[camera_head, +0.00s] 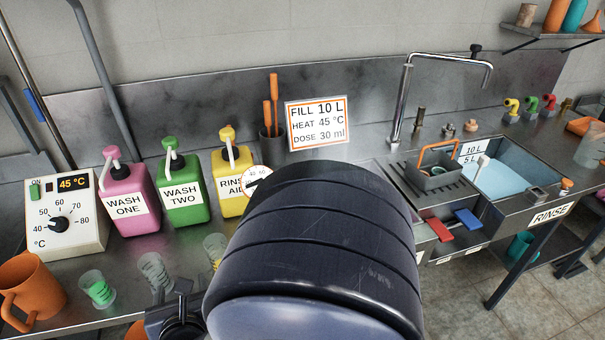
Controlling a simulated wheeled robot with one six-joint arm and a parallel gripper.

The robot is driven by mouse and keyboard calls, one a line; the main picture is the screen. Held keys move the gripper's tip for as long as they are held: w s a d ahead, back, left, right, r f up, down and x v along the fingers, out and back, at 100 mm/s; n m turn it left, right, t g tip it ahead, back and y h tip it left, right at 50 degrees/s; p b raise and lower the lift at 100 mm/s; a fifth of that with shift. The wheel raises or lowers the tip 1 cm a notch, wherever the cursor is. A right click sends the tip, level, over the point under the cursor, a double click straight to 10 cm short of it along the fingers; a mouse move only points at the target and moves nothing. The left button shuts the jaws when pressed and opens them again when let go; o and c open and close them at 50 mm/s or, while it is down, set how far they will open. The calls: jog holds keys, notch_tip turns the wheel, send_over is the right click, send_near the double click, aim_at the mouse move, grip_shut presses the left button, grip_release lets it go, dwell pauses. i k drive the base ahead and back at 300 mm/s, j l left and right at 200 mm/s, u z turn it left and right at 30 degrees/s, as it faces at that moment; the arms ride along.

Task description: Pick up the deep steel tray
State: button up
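I cannot make out a deep steel tray in the head view. My own large dark arm link fills the bottom middle and hides much of the counter behind it. A small dark part at the bottom edge, left of that link, looks like part of my gripper (172,317). Its fingertips cannot be made out, so I cannot tell whether it is open or shut or holds anything.
Pink (127,196), green (181,186) and yellow (232,180) pump bottles stand along the back, right of a heat dial box (66,212). Small cups and an orange mug (30,290) stand in front. A grey basket (438,178) sits beside the water-filled sink (515,185) at right.

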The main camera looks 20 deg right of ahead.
aim_at(425, 161)
jog(key=k+z, duration=0.1)
jog(key=z, duration=0.75)
jog(key=i+j+z, duration=0.15)
jog(key=z, duration=0.25)
